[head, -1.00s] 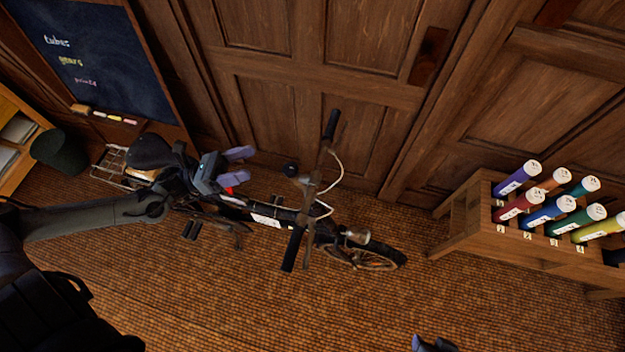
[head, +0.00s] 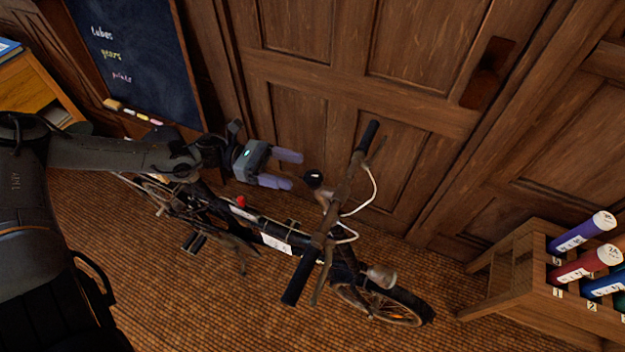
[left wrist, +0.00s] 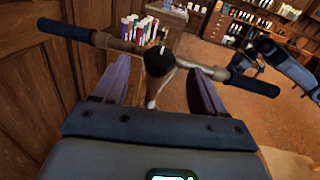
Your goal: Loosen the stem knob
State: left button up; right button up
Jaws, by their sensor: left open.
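The stem knob (head: 314,178) is a small black cap at the middle of the bicycle's handlebar (head: 340,196). My left gripper (head: 289,170) is open and empty, its two purple fingers pointing at the knob from the left, with a small gap before it. In the left wrist view the black knob (left wrist: 159,60) shows beyond and between the open fingertips, with the handlebar (left wrist: 118,43) running across behind. A dark jointed arm shows at the upper right of that view, probably my right one; I cannot make out its jaws.
The bicycle stands on woven floor before a panelled wooden wall. Its dark handlebar grips (head: 301,277) reach out on both sides. A chalkboard (head: 140,60) stands behind at the left, and a wooden rack (head: 520,272) of coloured tubes at the right.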

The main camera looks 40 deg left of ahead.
aim_at(308, 175)
pick_arm(q)
jog(key=shift+b+x, duration=2.5)
jog(key=shift+x, duration=0.75)
jog(key=shift+c, duration=0.5)
